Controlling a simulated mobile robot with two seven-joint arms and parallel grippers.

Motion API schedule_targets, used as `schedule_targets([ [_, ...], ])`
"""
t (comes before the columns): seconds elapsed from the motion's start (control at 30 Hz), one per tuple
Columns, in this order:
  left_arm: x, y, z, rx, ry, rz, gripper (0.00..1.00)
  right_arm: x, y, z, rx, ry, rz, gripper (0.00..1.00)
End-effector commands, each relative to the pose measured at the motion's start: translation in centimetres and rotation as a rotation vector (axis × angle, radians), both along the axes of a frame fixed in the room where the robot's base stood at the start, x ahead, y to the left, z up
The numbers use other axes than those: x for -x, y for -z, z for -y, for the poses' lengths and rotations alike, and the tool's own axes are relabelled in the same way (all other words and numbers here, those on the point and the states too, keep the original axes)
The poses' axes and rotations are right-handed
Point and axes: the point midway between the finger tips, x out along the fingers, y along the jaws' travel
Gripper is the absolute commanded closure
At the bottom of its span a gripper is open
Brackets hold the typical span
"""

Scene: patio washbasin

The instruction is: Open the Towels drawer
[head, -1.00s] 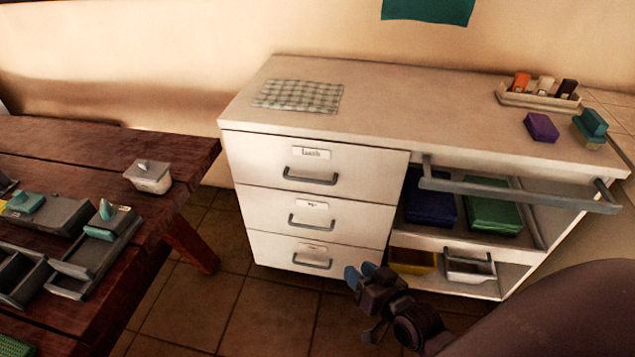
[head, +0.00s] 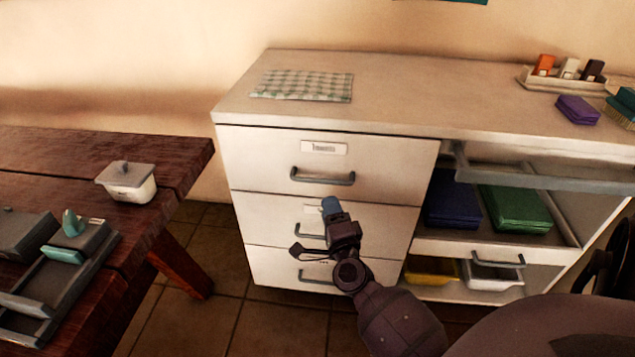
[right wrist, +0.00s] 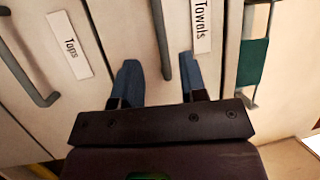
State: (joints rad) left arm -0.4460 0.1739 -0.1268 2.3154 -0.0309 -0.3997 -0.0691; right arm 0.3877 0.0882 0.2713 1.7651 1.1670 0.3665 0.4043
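The Towels drawer (head: 270,160) appears to be the top of three closed drawers in the white cabinet. Its label reads "Towels" in the right wrist view (right wrist: 201,25) but is blurred in the head view. Its grey bar handle (head: 322,180) lies horizontally; in the right wrist view the handle (right wrist: 160,35) runs between the finger directions. My right gripper (head: 330,207) is in front of the drawers, just below this handle in the head view. Its two blue fingers (right wrist: 159,80) are apart, with nothing held. Contact with the handle cannot be told. My left gripper is out of view.
The Tops drawer (right wrist: 65,90) is beside it in the right wrist view. Open shelves at right hold blue cloths (head: 453,200) and green cloths (head: 515,210). A grey rail (head: 550,178) projects there. A wooden table (head: 100,150) stands left; floor (head: 200,250) between is clear.

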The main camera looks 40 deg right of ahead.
Motion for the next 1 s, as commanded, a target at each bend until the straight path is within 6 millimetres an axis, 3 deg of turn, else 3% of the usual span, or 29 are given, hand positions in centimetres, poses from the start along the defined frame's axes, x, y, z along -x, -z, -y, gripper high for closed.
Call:
schedule_targets([
  [0.5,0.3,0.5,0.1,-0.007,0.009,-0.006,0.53,-7.0,-1.4,3.5,0.003,0.000,-0.001,0.61],
  [1.0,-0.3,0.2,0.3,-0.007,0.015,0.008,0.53,-8.2,-1.7,4.1,0.003,-0.001,-0.002,0.61],
])
